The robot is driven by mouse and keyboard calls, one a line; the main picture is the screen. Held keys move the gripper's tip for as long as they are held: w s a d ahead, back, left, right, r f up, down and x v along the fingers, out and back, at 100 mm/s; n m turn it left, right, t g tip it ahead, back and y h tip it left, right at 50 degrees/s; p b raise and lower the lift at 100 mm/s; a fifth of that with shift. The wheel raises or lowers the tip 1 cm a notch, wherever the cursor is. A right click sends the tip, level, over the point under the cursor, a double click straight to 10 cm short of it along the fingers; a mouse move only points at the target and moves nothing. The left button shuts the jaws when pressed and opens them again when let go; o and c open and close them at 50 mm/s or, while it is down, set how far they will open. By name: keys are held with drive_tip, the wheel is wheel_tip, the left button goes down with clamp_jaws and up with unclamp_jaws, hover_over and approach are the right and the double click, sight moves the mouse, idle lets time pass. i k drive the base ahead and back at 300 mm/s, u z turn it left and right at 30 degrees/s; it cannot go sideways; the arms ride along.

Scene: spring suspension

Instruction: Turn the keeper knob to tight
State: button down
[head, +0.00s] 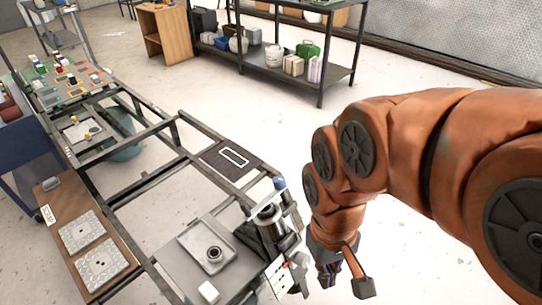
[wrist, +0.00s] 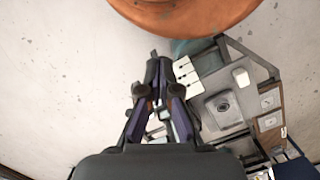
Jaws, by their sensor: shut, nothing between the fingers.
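A dark upright fixture (head: 277,232) with a metal cylinder (head: 267,218) and a blue-topped part (head: 279,183) stands at the right of the frame bench. Left of it, a grey plate (head: 186,262) bears a round fitting (head: 214,254); this fitting also shows in the wrist view (wrist: 222,105). I cannot tell which part is the keeper knob. A white marked panel (head: 281,278) is on the near side, seen as white pieces in the wrist view (wrist: 186,71). My gripper (head: 327,279) is shut and empty, right of the fixture and apart from it. Its fingertips (wrist: 158,66) meet in the wrist view.
A small white block (head: 208,292) lies on the grey plate. A brown board (head: 62,203) with two light squares and a scrap label is at left. A dark mat with a white outline (head: 229,160) lies on the frame. Shelving (head: 285,60) stands behind; open floor lies between.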

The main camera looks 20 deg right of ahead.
sight(279, 183)
drive_tip(key=i, duration=0.15)
drive_tip(key=k, duration=1)
drive_tip(key=u, duration=1.55)
drive_tip(key=i, duration=1)
drive_tip(key=z, duration=1.6)
